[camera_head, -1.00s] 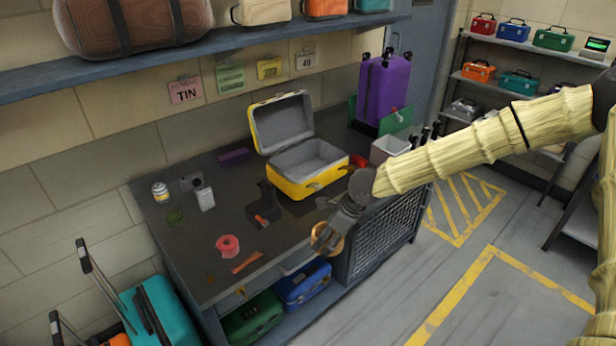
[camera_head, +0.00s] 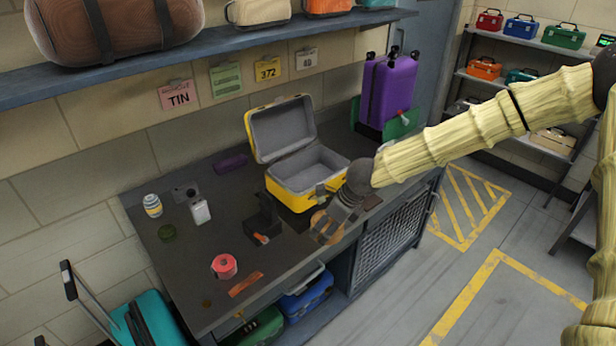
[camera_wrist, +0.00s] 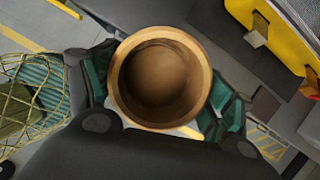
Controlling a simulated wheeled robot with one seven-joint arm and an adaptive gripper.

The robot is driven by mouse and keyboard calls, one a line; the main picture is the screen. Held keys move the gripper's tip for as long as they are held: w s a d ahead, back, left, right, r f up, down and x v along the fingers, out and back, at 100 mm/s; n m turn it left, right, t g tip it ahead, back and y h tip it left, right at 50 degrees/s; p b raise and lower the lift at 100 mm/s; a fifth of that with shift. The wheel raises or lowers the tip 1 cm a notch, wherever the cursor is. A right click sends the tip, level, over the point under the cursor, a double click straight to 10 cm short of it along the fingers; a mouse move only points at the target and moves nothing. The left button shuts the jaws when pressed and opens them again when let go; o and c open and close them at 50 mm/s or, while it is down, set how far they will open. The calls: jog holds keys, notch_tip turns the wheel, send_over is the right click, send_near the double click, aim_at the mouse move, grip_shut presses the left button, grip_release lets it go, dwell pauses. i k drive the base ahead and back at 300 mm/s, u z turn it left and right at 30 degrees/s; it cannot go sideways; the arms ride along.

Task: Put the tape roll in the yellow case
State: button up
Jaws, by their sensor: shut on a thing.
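The yellow case (camera_head: 288,197) stands open on the dark bench, its grey-lined lid tilted back and its visible inside empty. A pinkish-red ring (camera_head: 224,266), which looks like a tape roll, lies on the bench at the front left. My gripper (camera_head: 326,228) is shut on a tan round hollow thing (camera_wrist: 120,80) with a brown inside. I cannot tell if this is a roll or a cup. My gripper holds it near the bench's front edge, in front of the case and apart from it. The case's yellow side shows at the top right of the wrist view (camera_wrist: 243,14).
A black holder (camera_head: 262,222) with an orange part stands left of my gripper. A striped can (camera_head: 152,205), a white bottle (camera_head: 200,211) and an orange-brown strip (camera_head: 246,284) lie farther left. A purple suitcase (camera_head: 386,92) stands behind right. A shelf (camera_head: 230,50) hangs above.

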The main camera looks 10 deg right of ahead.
aim_at(310, 177)
jog(key=i, duration=1.1)
